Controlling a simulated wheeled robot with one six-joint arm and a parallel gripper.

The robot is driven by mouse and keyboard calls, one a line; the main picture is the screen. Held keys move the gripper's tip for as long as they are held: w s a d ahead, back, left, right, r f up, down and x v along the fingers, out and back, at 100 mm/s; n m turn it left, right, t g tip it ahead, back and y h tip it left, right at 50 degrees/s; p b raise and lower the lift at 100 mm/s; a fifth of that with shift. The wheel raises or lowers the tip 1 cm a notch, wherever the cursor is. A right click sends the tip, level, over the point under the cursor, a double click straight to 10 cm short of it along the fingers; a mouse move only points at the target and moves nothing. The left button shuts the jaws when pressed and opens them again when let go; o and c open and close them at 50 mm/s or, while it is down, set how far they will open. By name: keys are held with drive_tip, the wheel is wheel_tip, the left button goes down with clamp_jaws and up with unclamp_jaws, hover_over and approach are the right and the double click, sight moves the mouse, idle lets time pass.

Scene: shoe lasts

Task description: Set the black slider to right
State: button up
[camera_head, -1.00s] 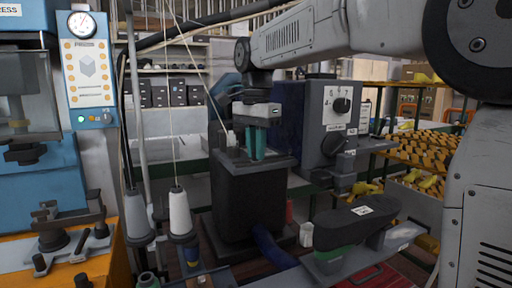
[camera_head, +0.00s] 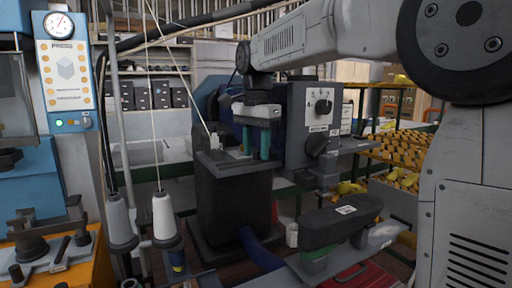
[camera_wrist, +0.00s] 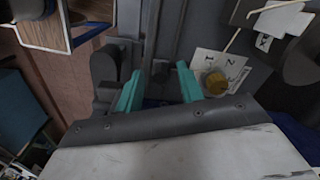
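My gripper (camera_head: 256,152) hangs over the top of a dark machine pedestal (camera_head: 235,205). In the wrist view its two teal fingers (camera_wrist: 160,70) are spread apart with a clear gap. A small dark piece (camera_wrist: 160,71) shows between the fingertips; it may be the black slider, but I cannot tell for sure, nor whether a finger touches it. In the head view, the gripper hides part of the pedestal top.
A grey control box (camera_head: 312,125) with black knobs stands close to the right of my gripper. A black shoe-shaped form (camera_head: 340,222) is at lower right. Thread cones (camera_head: 164,216) and a blue press (camera_head: 25,180) are at left. Thin threads run down near the pedestal.

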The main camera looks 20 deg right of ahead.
wheel_tip(320, 180, up, 8)
drive_tip(key=shift+f, duration=0.1)
idle(0.4)
